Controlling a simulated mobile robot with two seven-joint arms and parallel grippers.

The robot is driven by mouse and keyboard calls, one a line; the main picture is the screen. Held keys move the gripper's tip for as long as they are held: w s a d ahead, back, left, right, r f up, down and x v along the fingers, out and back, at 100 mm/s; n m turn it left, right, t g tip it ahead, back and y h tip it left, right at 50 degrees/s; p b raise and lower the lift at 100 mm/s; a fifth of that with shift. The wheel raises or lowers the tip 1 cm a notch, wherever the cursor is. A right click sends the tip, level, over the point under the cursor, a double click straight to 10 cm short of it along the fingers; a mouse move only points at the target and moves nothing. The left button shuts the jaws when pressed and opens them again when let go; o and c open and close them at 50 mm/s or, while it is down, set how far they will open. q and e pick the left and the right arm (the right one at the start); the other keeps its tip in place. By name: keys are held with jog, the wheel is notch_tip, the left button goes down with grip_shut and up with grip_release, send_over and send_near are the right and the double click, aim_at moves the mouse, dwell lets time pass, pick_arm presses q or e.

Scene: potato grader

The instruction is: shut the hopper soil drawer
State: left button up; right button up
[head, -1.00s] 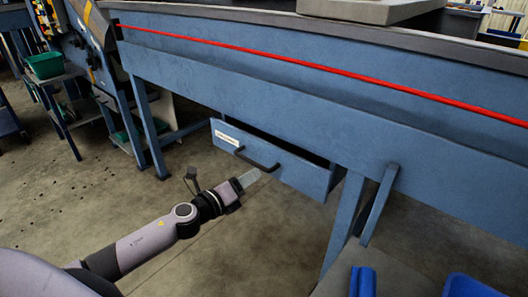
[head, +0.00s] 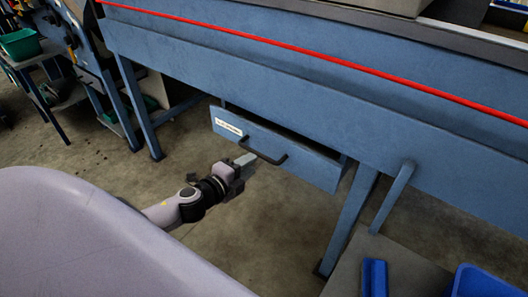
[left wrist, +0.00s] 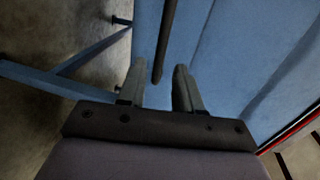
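The soil drawer (head: 310,165) is a blue box front with a white label, under the blue hopper. It stands partly open, with a dark gap above its front. Its black bar handle (head: 276,160) is on the front. My left gripper (head: 247,160) is at the handle's left part. In the left wrist view the two fingers of my left gripper (left wrist: 158,84) are apart, and the black handle (left wrist: 166,42) shows between them in the picture. I cannot tell whether they touch it. My right gripper is in neither view.
The blue hopper frame (head: 300,85) with a red line runs above the drawer. Blue legs (head: 350,220) stand right of the drawer. A blue bin (head: 480,283) is at the lower right, and a green bin (head: 20,44) at the upper left. The floor below the drawer is clear.

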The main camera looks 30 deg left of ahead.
aim_at(261, 157)
pick_arm(q)
jog(key=shift+b+x, duration=0.4)
jog(key=shift+x, duration=3.05)
jog(key=shift+d, duration=0.1)
grip_shut()
jog(key=shift+w, duration=0.1)
